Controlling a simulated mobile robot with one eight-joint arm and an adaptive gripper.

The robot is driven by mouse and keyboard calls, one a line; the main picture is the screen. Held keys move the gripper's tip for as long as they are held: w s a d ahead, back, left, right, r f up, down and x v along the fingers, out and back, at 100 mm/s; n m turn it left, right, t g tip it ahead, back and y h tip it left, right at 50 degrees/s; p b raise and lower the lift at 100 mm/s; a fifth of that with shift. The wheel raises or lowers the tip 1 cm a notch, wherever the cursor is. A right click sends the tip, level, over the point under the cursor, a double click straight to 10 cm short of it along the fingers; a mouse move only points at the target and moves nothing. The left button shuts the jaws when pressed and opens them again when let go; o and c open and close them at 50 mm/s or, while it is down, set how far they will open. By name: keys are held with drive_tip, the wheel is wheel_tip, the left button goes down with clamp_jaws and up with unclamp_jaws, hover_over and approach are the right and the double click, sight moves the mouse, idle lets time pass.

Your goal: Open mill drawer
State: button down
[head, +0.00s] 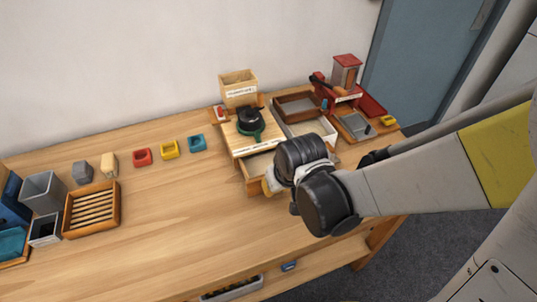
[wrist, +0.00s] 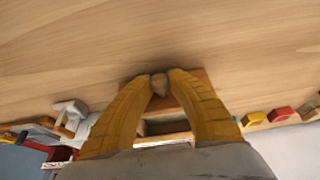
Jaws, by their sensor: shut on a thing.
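The mill (head: 240,148) is a light wooden box with a dark grinder (head: 250,121) with a green ring on top. Its wooden drawer (head: 255,187) sticks out at the front, and part of its hollow inside shows. In the wrist view the drawer (wrist: 203,76) has a small round brown knob (wrist: 159,86) on its front. My gripper (wrist: 159,78) has yellow fingers closed on this knob from both sides. In the head view my wrist covers the right part of the drawer, and only a bit of a yellow finger (head: 268,186) shows.
A wooden bin (head: 239,91) stands behind the mill. A brown tray (head: 297,107) and a red machine (head: 346,73) are to its right. Blue (head: 197,143), yellow (head: 169,149) and red (head: 142,156) blocks sit left. The table front left of my gripper is bare.

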drive_tip(key=shift+s+d+f, duration=0.1)
drive_tip(key=shift+s+f, duration=0.05)
drive_tip(key=shift+s, duration=0.1)
drive_tip(key=c, duration=1.2)
unclamp_jaws()
drive_tip(key=shift+s, duration=0.15)
drive_tip(key=shift+r, duration=0.45)
drive_tip(key=v, duration=1.1)
drive_tip(key=shift+r, duration=0.15)
drive_tip(key=shift+d, duration=0.15)
drive_tip(key=s+d+r+m+t, duration=0.1)
drive_tip(key=d, duration=0.2)
drive_tip(key=s+d+r+m+t, duration=0.1)
drive_tip(key=d, duration=0.3)
drive_tip(key=s+d+r+m+h, duration=0.1)
drive_tip(key=d, duration=0.3)
drive_tip(key=shift+r+t, duration=0.4)
